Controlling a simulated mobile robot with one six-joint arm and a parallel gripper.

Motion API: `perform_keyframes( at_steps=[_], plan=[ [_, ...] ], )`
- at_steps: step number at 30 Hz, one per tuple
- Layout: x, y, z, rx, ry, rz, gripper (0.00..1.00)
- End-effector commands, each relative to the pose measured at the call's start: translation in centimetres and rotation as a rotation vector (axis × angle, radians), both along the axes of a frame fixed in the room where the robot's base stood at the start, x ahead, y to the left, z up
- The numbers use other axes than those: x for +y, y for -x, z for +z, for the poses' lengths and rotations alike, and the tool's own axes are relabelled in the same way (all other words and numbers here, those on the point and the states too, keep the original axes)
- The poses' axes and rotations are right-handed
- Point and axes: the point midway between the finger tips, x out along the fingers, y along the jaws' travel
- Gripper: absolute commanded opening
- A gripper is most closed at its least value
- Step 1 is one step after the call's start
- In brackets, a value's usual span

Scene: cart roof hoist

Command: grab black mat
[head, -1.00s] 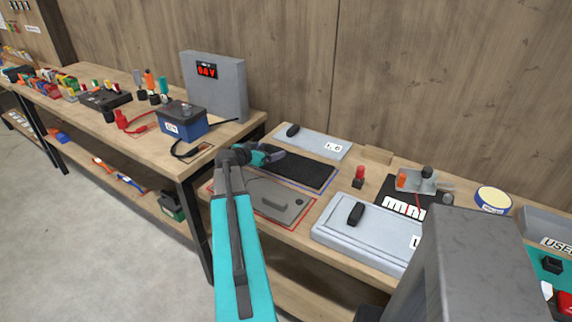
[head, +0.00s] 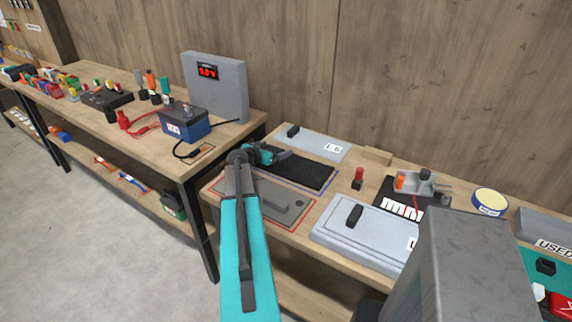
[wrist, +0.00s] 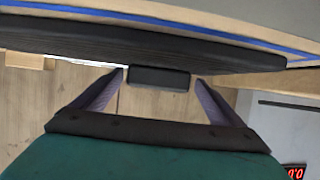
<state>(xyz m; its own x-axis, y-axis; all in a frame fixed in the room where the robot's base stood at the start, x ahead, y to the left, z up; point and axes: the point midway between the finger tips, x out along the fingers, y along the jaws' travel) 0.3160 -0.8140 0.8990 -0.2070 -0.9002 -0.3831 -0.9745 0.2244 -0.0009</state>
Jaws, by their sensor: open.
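The black mat (head: 300,172) lies flat inside a blue outline on the right bench in the head view. In the wrist view the mat (wrist: 90,42) is seen edge-on as a dark band across the top. A small black block or tab (wrist: 160,78) on its near edge sits between my fingers. My gripper (wrist: 161,80) is open, with a finger on each side of this tab and gaps showing. In the head view my gripper (head: 284,154) is at the mat's far left end, partly hidden by my own arm.
A grey plate (head: 275,201) lies in a red outline in front of the mat. A light grey panel with a black handle (head: 322,145) lies behind it. A grey lid (head: 375,235) is to the right. A meter box (head: 215,85) and blue battery (head: 183,122) stand on the left bench.

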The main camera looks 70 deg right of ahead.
Motion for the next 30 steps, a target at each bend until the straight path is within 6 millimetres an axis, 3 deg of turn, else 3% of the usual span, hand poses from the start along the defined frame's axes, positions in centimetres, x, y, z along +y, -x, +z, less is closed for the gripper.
perform_keyframes(
  at_steps=[16, 27, 30],
  plan=[
    [-0.04, 0.1, -0.03, 0.0, 0.0, -0.001, 0.92],
    [-0.09, 0.08, 0.09, 0.002, 0.002, 0.001, 0.34],
    [-0.09, 0.08, 0.09, 0.001, 0.002, 0.0, 0.33]
  ],
)
